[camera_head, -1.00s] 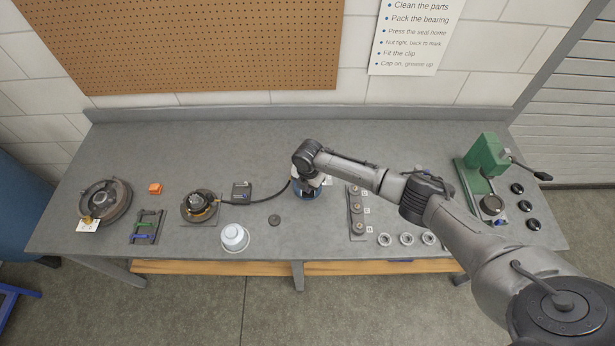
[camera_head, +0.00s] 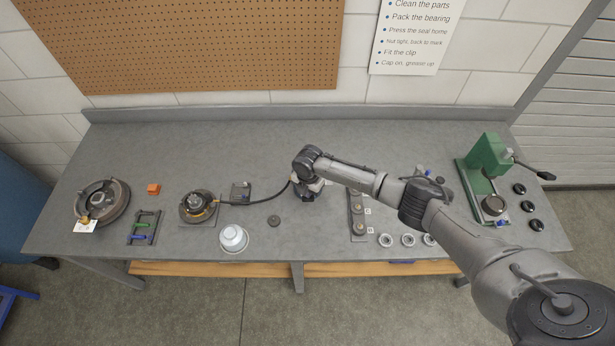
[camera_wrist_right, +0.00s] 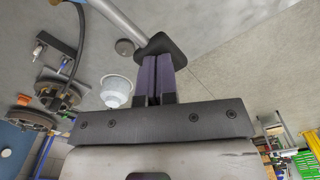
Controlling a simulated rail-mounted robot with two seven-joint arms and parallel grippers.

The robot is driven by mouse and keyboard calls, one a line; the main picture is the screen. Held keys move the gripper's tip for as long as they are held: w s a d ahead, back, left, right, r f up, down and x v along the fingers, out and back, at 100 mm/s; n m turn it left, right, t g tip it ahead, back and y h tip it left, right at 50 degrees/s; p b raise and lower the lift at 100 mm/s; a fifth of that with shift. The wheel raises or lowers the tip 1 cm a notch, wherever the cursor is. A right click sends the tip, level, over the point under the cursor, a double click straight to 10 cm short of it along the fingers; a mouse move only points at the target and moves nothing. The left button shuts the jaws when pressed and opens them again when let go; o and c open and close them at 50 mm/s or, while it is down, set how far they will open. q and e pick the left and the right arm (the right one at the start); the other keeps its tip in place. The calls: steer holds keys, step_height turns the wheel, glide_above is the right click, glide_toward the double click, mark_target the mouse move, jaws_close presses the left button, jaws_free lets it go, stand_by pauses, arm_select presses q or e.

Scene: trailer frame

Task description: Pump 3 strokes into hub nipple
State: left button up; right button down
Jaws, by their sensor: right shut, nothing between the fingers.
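The hub (camera_head: 199,206) sits on a dark plate at the left of the bench. A black hose (camera_head: 258,200) runs from it to the pump, which is mostly hidden under my right wrist. My right gripper (camera_wrist_right: 158,72) is shut and empty. In the right wrist view its fingertips are at the black grip (camera_wrist_right: 162,48) of a grey lever (camera_wrist_right: 118,18); I cannot tell whether they touch. In the head view the fingers are hidden by my wrist. My left gripper is not in view.
A white cup (camera_head: 234,238) and a dark disc (camera_head: 274,221) lie near the pump. A parts strip (camera_head: 357,214) and several metal rings stand to the right of the gripper. A green press (camera_head: 487,165) stands at the right end. The back of the bench (camera_head: 230,145) is clear.

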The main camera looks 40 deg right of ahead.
steer(key=shift+f+b, duration=0.6)
steer(key=shift+f, duration=0.4)
steer(key=shift+f, duration=0.15)
steer(key=shift+r+p, duration=0.95)
steer(key=shift+r, duration=0.3)
steer(key=r+p, duration=0.1)
steer(key=r, duration=0.1)
steer(key=r+p, duration=0.4)
steer(key=shift+w+d+r, duration=0.25)
steer(key=shift+w, duration=0.05)
step_height(320, 180, up, 4)
steer(key=p, duration=0.3)
steer(key=shift+w+d+f, duration=0.1)
steer(key=shift+w+f, duration=0.05)
steer(key=shift+f, duration=0.05)
